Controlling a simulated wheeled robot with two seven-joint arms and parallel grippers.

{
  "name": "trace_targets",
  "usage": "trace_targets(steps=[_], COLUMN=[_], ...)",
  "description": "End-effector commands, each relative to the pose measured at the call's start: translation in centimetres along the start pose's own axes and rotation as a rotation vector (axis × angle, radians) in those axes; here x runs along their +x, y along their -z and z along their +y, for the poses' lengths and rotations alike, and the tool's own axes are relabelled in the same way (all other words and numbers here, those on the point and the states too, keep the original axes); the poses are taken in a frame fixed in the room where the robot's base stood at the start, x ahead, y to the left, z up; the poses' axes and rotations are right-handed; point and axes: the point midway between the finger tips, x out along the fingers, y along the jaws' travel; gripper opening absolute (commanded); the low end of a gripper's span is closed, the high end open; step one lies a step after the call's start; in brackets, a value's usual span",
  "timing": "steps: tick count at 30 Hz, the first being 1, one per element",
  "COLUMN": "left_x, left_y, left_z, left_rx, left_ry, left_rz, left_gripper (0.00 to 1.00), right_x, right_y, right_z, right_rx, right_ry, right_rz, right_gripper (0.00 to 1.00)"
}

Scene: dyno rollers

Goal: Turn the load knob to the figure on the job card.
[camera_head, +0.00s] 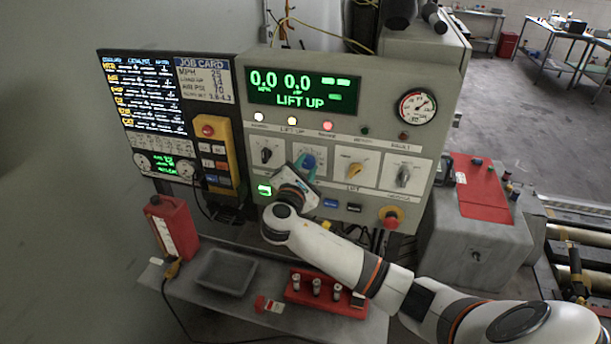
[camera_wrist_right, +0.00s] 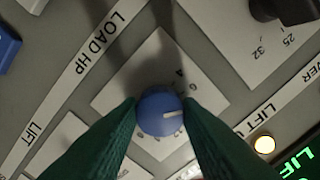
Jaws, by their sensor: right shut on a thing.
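The blue load knob (camera_head: 309,161) sits on a white plate in the grey control panel. My right gripper (camera_head: 303,171) reaches up to it from below. In the right wrist view the green fingers are shut on both sides of the blue knob (camera_wrist_right: 160,112). Its white pointer line points right, toward figures partly hidden by a finger. My left gripper is out of view.
The green display (camera_head: 303,91) reads 0.0, 0.0 and "LIFT UP". A red stop button (camera_head: 392,213) sits lower right. Below are a grey tray (camera_head: 225,272) and a red holder (camera_head: 325,305).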

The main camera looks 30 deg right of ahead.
Motion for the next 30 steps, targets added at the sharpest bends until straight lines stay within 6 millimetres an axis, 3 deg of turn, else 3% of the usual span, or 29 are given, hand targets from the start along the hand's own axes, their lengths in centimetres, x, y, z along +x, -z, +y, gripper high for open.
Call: trace_targets(steps=[1,30], left_x=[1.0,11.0], left_y=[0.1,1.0], left_z=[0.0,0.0], left_rx=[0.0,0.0], left_ry=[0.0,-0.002], left_rz=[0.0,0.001], left_gripper=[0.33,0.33], right_x=[-0.1,-0.1], right_y=[-0.5,-0.6], right_z=[0.5,0.5], right_rx=[0.046,0.968], right_ry=[-0.003,-0.005], right_rz=[-0.003,-0.003], right_gripper=[0.09,0.09])
